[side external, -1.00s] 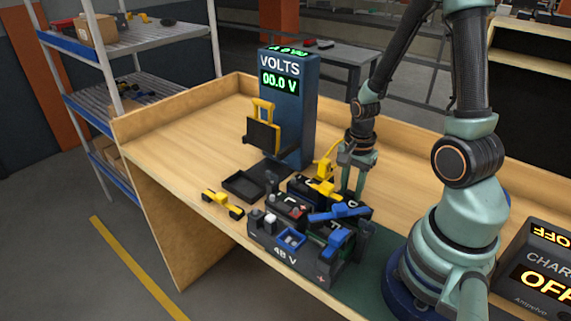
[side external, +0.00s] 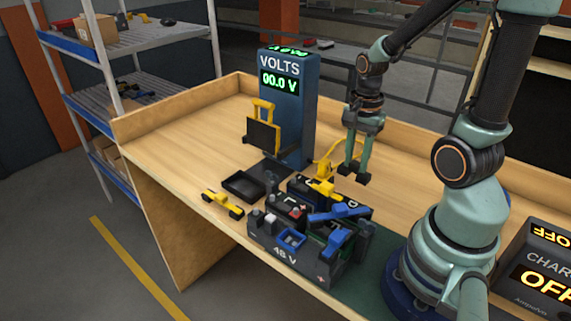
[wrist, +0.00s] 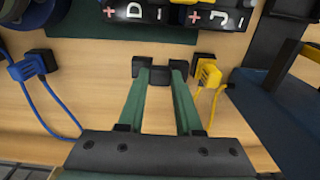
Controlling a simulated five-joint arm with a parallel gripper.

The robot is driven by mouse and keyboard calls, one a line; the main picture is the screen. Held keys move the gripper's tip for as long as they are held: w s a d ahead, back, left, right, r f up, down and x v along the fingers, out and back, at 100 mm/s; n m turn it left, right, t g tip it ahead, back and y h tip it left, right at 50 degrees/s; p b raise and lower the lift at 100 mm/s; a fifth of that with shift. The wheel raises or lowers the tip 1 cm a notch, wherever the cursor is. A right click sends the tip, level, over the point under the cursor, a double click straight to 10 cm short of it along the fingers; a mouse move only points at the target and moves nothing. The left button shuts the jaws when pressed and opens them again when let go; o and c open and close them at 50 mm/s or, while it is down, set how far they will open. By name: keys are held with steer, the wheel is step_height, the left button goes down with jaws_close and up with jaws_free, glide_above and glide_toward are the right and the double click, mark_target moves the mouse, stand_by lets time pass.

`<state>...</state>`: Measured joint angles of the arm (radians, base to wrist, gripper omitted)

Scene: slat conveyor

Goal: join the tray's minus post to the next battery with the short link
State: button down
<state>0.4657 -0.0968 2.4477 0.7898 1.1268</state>
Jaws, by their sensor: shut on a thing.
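My gripper (side external: 357,178) hangs in the air behind the batteries, above the bench. In the wrist view, a small black block (wrist: 158,75) sits between its dark fingertips; I cannot tell whether it is the short link. The dark tray (side external: 284,256), marked 48 V, holds black batteries, one lettered D (wrist: 133,12). A dark post (side external: 257,215) stands at the tray's left end; its minus mark cannot be read. A blue link (side external: 340,212) and another blue piece (side external: 337,242) lie across the battery tops. A yellow piece (side external: 324,187) sits at the rear battery.
A yellow link with dark ends (side external: 223,204) lies left of the tray, near a shallow black bin (side external: 243,185). The blue voltmeter (side external: 287,125) reads 00.0 V. In the wrist view, yellow (wrist: 208,75) and blue (wrist: 27,68) cabled plugs flank my gripper. The bench's back left is clear.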

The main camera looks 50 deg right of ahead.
mark_target(356, 163)
step_height(356, 163, up, 10)
steer(key=w+a+f+n, duration=0.4)
steer(key=w+a+n, duration=0.1)
steer(key=a+n, duration=0.4)
steer(key=w+a+f+n, duration=0.5)
steer(key=a+n, duration=0.4)
steer(key=a, duration=0.1)
steer(key=shift+w+a, duration=0.25)
steer(key=shift+w, duration=0.05)
steer(key=shift+f, duration=1.1)
steer(key=c, duration=0.5)
jaws_free()
step_height(356, 163, up, 12)
